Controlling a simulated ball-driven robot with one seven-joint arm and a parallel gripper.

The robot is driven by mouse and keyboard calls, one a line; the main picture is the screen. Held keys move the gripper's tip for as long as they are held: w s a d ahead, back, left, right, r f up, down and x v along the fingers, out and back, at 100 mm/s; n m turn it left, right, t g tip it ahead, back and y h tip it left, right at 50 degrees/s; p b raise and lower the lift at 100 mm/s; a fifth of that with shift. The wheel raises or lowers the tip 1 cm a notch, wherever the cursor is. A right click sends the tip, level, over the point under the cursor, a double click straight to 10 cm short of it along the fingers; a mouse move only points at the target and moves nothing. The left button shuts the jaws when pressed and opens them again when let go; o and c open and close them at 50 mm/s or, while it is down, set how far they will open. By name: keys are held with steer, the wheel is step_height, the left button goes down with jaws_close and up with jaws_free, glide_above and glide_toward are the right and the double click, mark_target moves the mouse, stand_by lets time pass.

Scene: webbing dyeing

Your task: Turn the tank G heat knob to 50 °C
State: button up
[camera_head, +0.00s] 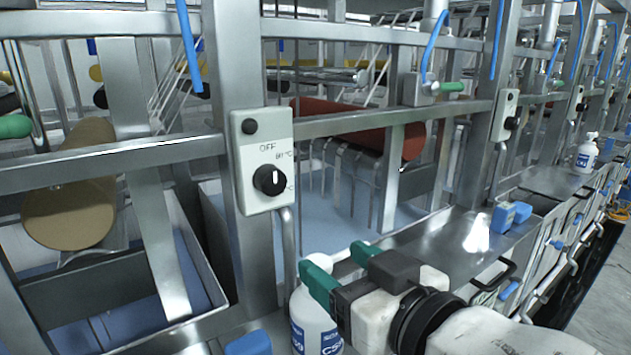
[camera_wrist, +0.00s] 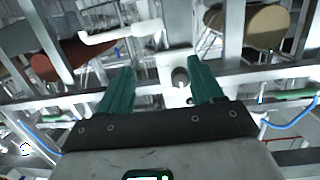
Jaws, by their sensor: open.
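A pale control box (camera_head: 262,205) is fixed to a steel post left of centre. It carries a round black heat knob (camera_head: 268,180) with a white pointer line pointing roughly up. "OFF" and partly hidden "°C" marks are printed around the knob; no tank letter is readable. My gripper (camera_head: 330,257) has green fingers and is open and empty, below and right of the box, apart from it. In the wrist view, the knob (camera_wrist: 180,77) appears between the fingers (camera_wrist: 162,70), closer to the right one.
A white bottle (camera_head: 313,325) with a blue label stands just below my gripper. Steel rails and posts frame the tanks. A blue item (camera_head: 249,344) lies at the lower edge. A similar box (camera_head: 505,115) is farther right. Open space lies between my gripper and the box.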

steer(key=t+y, duration=0.1)
steer(key=y, duration=0.1)
glide_toward(275, 181)
steer(key=shift+n, duration=0.3)
steer(key=p+x, duration=0.2)
steer(key=x, duration=0.6)
steer(key=shift+w+a, duration=0.1)
steer(key=shift+w, duration=0.1)
steer(key=c, duration=1)
